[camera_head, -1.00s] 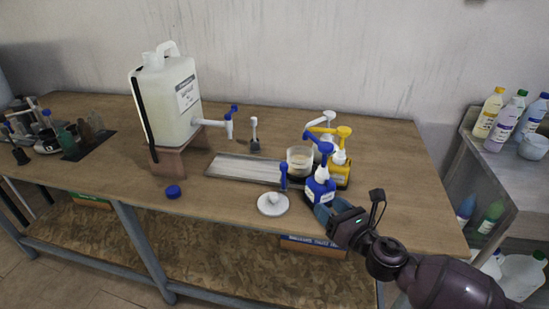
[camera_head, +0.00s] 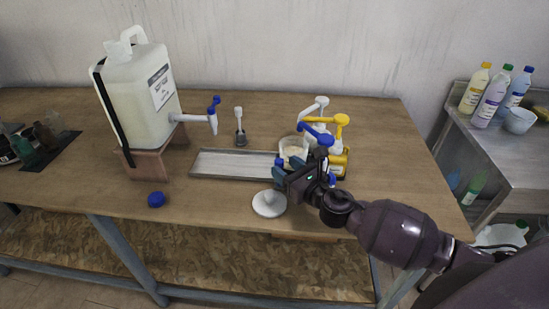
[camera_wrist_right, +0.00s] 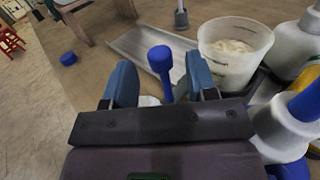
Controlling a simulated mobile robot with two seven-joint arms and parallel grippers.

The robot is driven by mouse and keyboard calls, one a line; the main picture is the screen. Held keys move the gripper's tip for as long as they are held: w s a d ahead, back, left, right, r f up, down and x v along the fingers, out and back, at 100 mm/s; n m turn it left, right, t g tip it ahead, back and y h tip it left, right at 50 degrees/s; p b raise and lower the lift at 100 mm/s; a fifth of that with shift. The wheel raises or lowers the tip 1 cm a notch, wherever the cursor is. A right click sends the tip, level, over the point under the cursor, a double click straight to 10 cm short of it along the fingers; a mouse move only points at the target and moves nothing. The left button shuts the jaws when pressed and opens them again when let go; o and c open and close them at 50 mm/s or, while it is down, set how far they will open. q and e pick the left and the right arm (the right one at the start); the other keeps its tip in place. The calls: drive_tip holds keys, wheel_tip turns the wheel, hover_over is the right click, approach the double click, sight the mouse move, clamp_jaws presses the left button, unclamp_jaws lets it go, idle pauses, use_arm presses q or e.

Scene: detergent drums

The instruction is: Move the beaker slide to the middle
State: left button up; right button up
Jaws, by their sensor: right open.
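The beaker slide is a pale metal track (camera_head: 230,165) lying along the table. A clear beaker (camera_head: 293,148) with pale contents stands at its right end; it also shows in the right wrist view (camera_wrist_right: 232,58). A blue upright handle (camera_wrist_right: 161,62) stands at the front of the slide beside the beaker. My right gripper (camera_head: 280,172) is at the front of the beaker. In the wrist view its two blue fingers (camera_wrist_right: 160,75) are apart, with the handle showing between them. The handle's foot is partly hidden. My left gripper is not in view.
Pump bottles (camera_head: 340,130) stand close right of the beaker. A white drum (camera_head: 140,95) on a wooden stand has its tap (camera_head: 200,117) over the track's left side. A white disc (camera_head: 269,203) and a blue cap (camera_head: 156,199) lie in front.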

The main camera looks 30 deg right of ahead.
sight(276, 160)
drive_tip(key=shift+x, duration=2.5)
clamp_jaws()
